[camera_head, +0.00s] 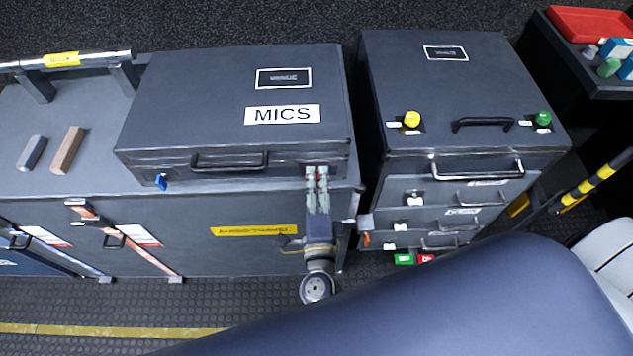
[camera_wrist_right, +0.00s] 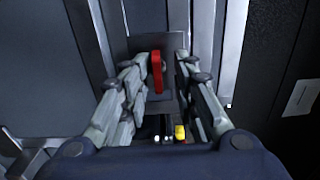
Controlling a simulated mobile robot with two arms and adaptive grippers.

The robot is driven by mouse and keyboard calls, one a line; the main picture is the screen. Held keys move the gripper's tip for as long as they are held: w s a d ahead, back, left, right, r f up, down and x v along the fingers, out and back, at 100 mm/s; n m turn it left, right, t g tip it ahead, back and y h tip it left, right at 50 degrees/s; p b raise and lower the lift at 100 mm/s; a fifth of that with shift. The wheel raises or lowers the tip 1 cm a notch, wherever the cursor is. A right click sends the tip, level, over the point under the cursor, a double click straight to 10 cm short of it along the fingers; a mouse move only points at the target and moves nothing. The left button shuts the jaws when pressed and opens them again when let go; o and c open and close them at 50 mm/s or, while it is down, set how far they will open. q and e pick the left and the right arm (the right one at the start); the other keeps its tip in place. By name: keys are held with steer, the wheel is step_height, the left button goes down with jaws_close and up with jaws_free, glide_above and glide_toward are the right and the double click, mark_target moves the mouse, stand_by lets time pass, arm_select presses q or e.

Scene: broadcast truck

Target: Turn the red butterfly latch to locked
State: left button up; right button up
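The red butterfly latch (camera_wrist_right: 157,72) sits on a dark plate in the right wrist view, its wing standing upright. It is on the front of the black MICS case (camera_head: 230,105), near the right end. In the head view only small bits of red show at the fingertips; the rest is hidden. My right gripper (camera_head: 316,178) reaches the case front. In the right wrist view its fingers (camera_wrist_right: 160,70) stand on either side of the red wing, with a gap visible, so it looks open around the latch. My left gripper is not in view.
A blue latch (camera_head: 161,182) is at the left end of the case front, with a handle (camera_head: 229,162) between. A drawer case (camera_head: 450,90) with yellow (camera_head: 411,119) and green (camera_head: 543,118) knobs stands close to the right. Two small blocks lie on the left bench top.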

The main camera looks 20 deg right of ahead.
steer(key=v, duration=1.2)
stand_by(0.3)
